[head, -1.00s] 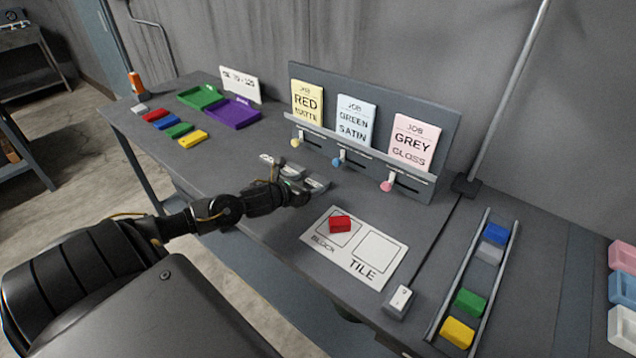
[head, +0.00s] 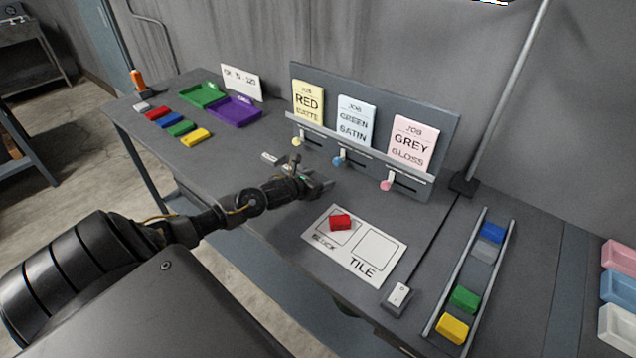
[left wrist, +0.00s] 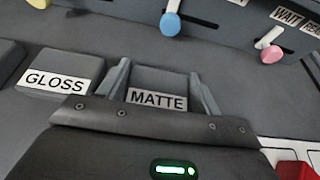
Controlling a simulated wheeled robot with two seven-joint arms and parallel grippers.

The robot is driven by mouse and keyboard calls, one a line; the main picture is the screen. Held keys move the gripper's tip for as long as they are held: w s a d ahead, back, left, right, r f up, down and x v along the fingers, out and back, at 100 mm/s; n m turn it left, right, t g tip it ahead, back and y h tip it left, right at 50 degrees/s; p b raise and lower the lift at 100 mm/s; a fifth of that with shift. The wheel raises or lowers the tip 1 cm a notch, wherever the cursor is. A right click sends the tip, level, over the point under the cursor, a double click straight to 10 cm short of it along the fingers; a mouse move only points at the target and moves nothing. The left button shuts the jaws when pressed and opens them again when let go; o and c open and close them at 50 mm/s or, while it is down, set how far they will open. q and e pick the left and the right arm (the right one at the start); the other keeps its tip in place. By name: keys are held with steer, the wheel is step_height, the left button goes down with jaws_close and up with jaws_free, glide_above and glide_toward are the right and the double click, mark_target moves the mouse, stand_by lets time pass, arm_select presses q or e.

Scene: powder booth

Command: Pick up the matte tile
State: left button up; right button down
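The matte tile (left wrist: 158,99) is a dark grey block with a white MATTE label, lying on the grey bench in the left wrist view. My left gripper (left wrist: 160,76) is open, with one finger on each side of this tile. I cannot tell whether either finger touches it. In the head view my left gripper (head: 316,185) is low over the bench in front of the job board and mostly hides the tile. A similar tile labelled GLOSS (left wrist: 55,82) lies to the left in the left wrist view. My right gripper is not in view.
The job board (head: 425,187) with coloured slider knobs stands behind the gripper. A white BLOCK/TILE card (head: 388,278) lies in front, with a red block (head: 341,222) on its BLOCK square; its TILE square is bare. A railed rack (head: 474,270) of coloured blocks is at right.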

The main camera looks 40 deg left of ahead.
mark_target(318, 179)
arm_select(q)
steer(key=c, duration=0.4)
steer(key=shift+c, duration=0.3)
steer(key=shift+a+r, duration=0.1)
steer(key=shift+r, duration=0.35)
step_height(318, 179, up, 3)
steer(key=shift+f+b, duration=0.2)
steer(key=shift+b, duration=0.15)
steer(key=s+r+b, duration=0.1)
steer(key=s+r, duration=0.2)
steer(key=shift+s+r, duration=0.25)
steer(key=r+b+v, duration=0.1)
steer(key=v, duration=1.1)
steer(key=shift+w+r, duration=0.25)
steer(key=shift+w, duration=0.1)
